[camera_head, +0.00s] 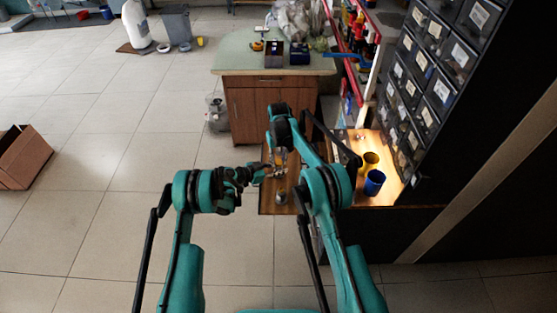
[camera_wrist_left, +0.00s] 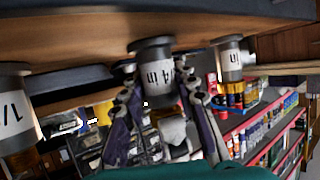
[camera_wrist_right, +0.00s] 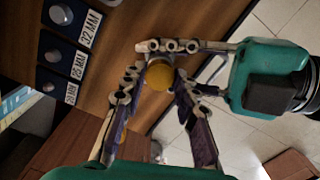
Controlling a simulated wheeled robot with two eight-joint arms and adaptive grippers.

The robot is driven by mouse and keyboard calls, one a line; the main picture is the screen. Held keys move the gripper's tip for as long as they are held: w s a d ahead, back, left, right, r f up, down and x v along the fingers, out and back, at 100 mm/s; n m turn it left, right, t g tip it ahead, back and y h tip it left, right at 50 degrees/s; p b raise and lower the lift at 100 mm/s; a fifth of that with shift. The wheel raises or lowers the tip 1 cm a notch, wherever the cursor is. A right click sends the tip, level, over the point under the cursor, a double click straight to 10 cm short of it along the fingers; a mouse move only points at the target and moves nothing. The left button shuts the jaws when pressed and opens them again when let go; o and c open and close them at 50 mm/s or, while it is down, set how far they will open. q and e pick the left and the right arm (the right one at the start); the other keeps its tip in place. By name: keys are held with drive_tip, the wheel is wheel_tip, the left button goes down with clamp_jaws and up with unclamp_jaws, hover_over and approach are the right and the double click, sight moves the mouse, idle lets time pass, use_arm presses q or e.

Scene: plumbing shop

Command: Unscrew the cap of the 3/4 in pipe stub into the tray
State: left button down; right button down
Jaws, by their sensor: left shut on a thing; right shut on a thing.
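The 3/4 in pipe stub (camera_wrist_left: 152,60), grey with a white label partly reading "/4 in", stands between the fingers of my left gripper (camera_wrist_left: 158,90) in the left wrist view. My left gripper (camera_head: 266,172) is shut on this stub from the side. In the right wrist view the round brass-yellow cap (camera_wrist_right: 159,75) sits at the stub's end. My right gripper (camera_wrist_right: 155,88) is shut on the cap, one finger on each side. My left gripper's fingers lie just beyond it. The cap's thread is hidden. I cannot identify the tray for certain.
Other labelled stubs stand on either side, one at left (camera_wrist_left: 15,105) and one at right (camera_wrist_left: 231,62). Dark blue blocks (camera_wrist_right: 62,50) labelled 32 MM, 25 MM and 20 MM lie on the wooden bench. A yellow cup (camera_head: 371,160) and blue cup (camera_head: 374,183) stand at right.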

drive_tip(key=n, duration=0.4)
drive_tip(key=shift+n, duration=0.4)
drive_tip(key=n, duration=0.4)
drive_tip(key=shift+n, duration=0.3)
drive_tip(key=n, duration=1.8)
drive_tip(key=shift+n, duration=0.3)
drive_tip(key=n, duration=0.3)
drive_tip(key=shift+r+n, duration=0.1)
drive_tip(key=shift+n, duration=0.3)
drive_tip(key=c, duration=1.2)
unclamp_jaws()
drive_tip(key=shift+o, duration=0.2)
